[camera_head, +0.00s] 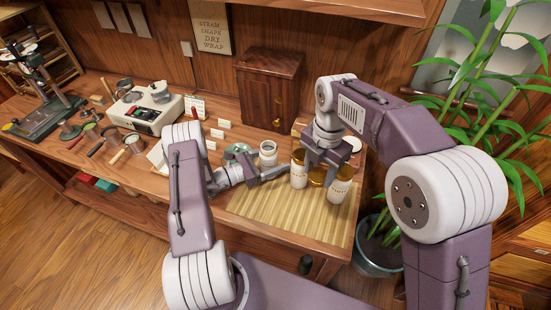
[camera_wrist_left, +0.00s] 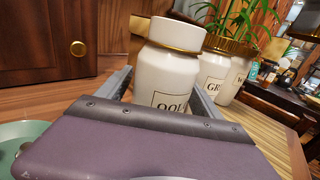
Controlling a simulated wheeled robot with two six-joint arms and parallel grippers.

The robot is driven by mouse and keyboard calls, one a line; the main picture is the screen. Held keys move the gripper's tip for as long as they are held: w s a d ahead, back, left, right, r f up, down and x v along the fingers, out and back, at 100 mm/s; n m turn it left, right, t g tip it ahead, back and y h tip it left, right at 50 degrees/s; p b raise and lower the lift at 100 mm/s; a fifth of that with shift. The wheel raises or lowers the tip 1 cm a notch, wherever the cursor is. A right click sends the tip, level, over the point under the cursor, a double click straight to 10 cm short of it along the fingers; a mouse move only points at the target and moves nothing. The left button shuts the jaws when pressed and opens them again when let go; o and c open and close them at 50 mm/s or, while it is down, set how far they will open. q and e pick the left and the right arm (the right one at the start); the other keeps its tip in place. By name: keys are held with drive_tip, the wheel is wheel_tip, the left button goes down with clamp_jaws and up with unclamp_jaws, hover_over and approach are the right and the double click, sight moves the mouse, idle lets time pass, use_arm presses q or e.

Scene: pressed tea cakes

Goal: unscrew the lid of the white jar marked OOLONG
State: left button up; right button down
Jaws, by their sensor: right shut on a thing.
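The white OOLONG jar (camera_wrist_left: 165,75) has a bare white neck above a gold ring. In the head view this jar (camera_head: 268,158) shows an open top with no lid on it. My left gripper (camera_head: 272,172) is open, its fingers on either side of the jar's body; the wrist view shows the label between them. My right gripper (camera_head: 318,168) is shut on a gold lid (camera_head: 317,178), held among the other jars. Two lidded white jars (camera_head: 299,176) (camera_head: 340,190) stand beside it; in the wrist view one label (camera_wrist_left: 213,85) begins GR.
A bamboo mat (camera_head: 270,212) covers the table's right end, its front clear. A dark wooden cabinet (camera_head: 268,88) stands behind. A green dish (camera_head: 238,149) lies left of the OOLONG jar.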

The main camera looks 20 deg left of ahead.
sight(261, 164)
use_arm(q)
drive_tip(key=shift+r, duration=0.2)
use_arm(e)
drive_tip(key=shift+r, duration=0.2)
use_arm(q)
drive_tip(key=b+v, duration=0.1)
drive_tip(key=v, duration=0.9)
drive_tip(key=shift+s+a+f, duration=0.15)
drive_tip(key=shift+s, duration=0.05)
use_arm(e)
drive_tip(key=shift+f, duration=0.95)
use_arm(q)
drive_tip(key=shift+b+v, duration=0.3)
drive_tip(key=shift+v, duration=0.45)
use_arm(e)
drive_tip(key=shift+f, duration=0.1)
